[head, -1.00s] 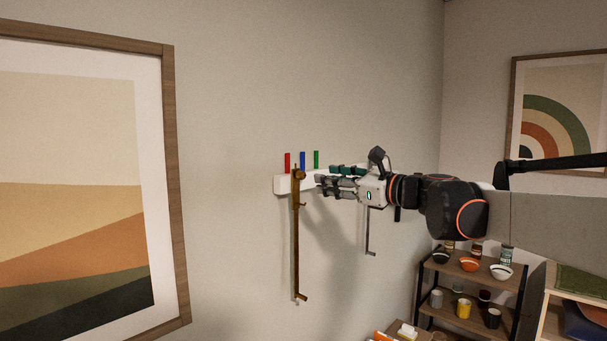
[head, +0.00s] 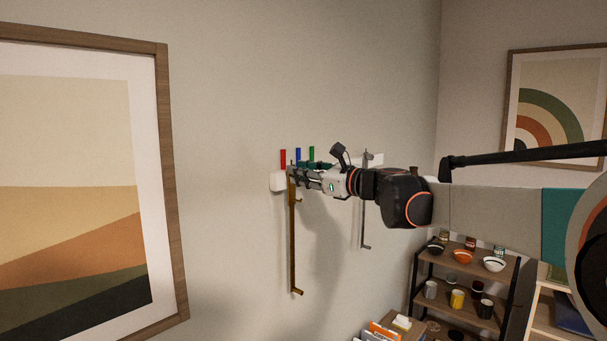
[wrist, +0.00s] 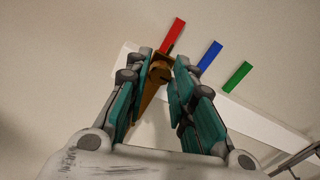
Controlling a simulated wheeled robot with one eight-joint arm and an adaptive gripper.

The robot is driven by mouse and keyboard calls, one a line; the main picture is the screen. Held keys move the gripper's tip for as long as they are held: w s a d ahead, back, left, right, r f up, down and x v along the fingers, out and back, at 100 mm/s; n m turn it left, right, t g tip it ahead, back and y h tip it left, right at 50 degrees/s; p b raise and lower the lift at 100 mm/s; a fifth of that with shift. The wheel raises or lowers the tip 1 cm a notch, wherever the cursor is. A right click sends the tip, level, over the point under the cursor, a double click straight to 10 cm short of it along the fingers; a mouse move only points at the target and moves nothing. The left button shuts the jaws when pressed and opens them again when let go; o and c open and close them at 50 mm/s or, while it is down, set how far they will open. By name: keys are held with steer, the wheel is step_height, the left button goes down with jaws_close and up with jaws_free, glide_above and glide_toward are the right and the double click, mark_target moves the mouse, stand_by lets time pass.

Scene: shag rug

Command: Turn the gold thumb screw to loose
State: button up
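The gold thumb screw (wrist: 160,72) shows in the wrist view at the top of a bronze hanging bar, which narrows downward in that view. My gripper (wrist: 158,68) is open, with its teal-padded fingers on either side of the screw; a small gap seems to show on each side, and I cannot tell if either finger touches. In the head view my gripper (head: 291,172) is at the top of the bronze bar (head: 293,240) and hides the screw. Red (head: 283,159), blue (head: 298,156) and green (head: 311,154) tabs stand above the white rail (head: 277,182).
A grey hanging bar (head: 364,215) hangs from the rail to the right, behind my arm. A framed picture (head: 166,180) is on the wall at left. A shelf with bowls and mugs (head: 470,270) stands low at right.

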jaws_close()
steer(key=shift+n, duration=0.4)
steer(key=shift+f+n+b, duration=0.1)
steer(key=shift+n+b, duration=2.15)
steer(key=shift+n, duration=6.35)
steer(key=o, duration=0.7)
jaws_free()
